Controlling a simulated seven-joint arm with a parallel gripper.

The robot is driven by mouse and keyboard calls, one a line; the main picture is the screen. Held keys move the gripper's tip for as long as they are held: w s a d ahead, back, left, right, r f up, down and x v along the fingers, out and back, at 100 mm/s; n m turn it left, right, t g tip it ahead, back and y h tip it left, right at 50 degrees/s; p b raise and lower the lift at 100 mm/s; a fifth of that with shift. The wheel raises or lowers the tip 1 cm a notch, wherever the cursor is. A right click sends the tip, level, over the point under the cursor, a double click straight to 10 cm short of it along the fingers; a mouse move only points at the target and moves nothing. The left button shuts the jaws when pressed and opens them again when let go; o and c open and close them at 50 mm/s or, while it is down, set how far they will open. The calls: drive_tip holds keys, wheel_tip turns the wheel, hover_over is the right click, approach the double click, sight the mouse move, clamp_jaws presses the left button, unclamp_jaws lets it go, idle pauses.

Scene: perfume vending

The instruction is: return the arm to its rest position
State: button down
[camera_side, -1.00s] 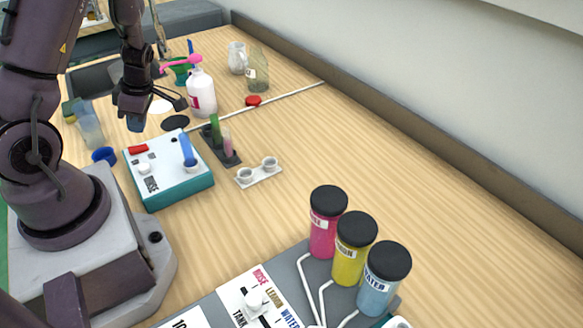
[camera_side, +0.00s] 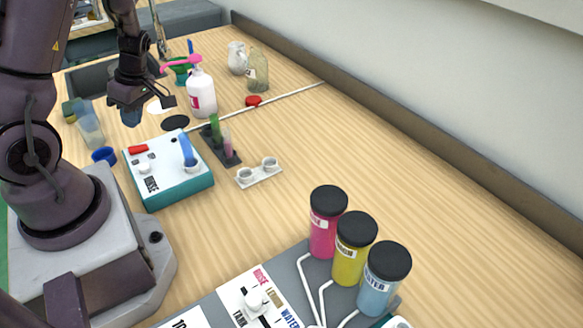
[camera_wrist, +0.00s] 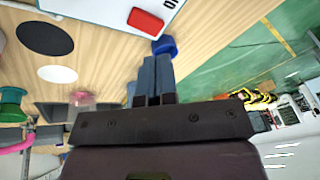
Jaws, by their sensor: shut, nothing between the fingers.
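My gripper (camera_side: 131,117) hangs above the back left of the table in the side view, behind the teal-and-white box. Its two blue fingers are together with nothing between them. In the wrist view the shut fingers (camera_wrist: 155,72) point toward a blue cap-like piece (camera_wrist: 165,46) and the box's red button (camera_wrist: 146,20). The gripper is apart from the table and the objects near it.
The teal-and-white box (camera_side: 185,186) holds a blue tube. Near it are a dark rack (camera_side: 213,149) with tubes, a white two-cup holder (camera_side: 259,180), and a white pump bottle (camera_side: 201,95). Pink, yellow and blue jars (camera_side: 326,235) stand in front. The right table is clear.

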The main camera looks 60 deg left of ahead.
drive_tip(key=w+d+r+m+t+h, duration=0.1)
drive_tip(key=w+d+r+m+t, duration=0.2)
drive_tip(key=d+m, duration=0.35)
drive_tip(key=w+d+r+m+h, duration=0.1)
drive_tip(key=w+d+r+m, duration=0.2)
drive_tip(key=d+r+m, duration=0.4)
drive_tip(key=s+d+r+m+t, duration=0.1)
drive_tip(key=d+r+m+t, duration=0.5)
drive_tip(key=d+r+m, duration=0.6)
drive_tip(key=shift+s+r+m+y, duration=0.2)
drive_tip(key=shift+r+m+y, duration=0.15)
drive_tip(key=shift+y, duration=0.05)
